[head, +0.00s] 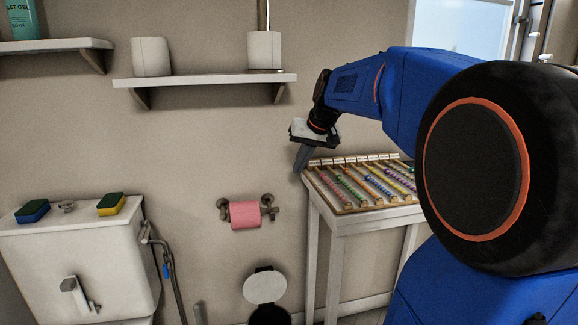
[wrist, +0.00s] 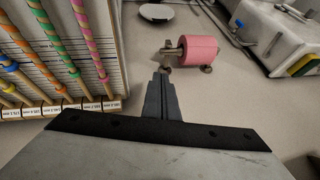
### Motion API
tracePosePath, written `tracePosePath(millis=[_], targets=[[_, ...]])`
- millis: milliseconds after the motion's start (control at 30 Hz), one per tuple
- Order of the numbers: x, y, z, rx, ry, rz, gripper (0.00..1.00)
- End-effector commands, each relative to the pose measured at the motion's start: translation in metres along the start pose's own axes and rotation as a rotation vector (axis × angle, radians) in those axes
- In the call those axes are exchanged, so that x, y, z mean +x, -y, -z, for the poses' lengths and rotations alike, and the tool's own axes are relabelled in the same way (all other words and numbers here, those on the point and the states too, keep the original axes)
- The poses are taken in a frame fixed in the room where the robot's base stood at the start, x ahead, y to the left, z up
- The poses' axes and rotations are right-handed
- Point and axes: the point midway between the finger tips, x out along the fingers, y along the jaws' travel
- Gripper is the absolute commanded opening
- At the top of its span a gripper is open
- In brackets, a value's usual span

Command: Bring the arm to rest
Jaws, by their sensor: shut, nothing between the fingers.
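My gripper (head: 302,158) is shut and empty, its fingers pointing down beside the left end of the rod tray in the head view. In the wrist view my gripper (wrist: 161,78) also shows closed, with nothing between the fingers. My blue arm reaches out from the right side of the head view and bends down to the gripper. The tray of colored rods (head: 333,204) lies on a white table (head: 345,226), and it also shows in the wrist view (wrist: 113,62) at the left, with labels along its edge.
A pink paper roll (head: 245,214) hangs on the wall left of the table. A white cistern (head: 75,245) with two sponges stands at the left. A pedal bin (head: 265,287) is on the floor. Open air lies left of the gripper.

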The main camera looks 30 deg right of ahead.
Motion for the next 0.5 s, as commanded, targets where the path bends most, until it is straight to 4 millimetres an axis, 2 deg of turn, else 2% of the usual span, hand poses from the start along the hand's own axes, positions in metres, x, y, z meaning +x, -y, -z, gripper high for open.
tracePosePath(millis=[267,367,467,500], targets=[[0.0,0.002,-0.004,-0.004,0.001,0.0,0.0],[-0.001,0.01,-0.021,-0.022,0.008,-0.002,0.0],[-0.002,0.024,-0.054,-0.057,0.022,-0.007,0.0],[-0.002,0.029,-0.071,-0.074,0.028,-0.011,0.0]])
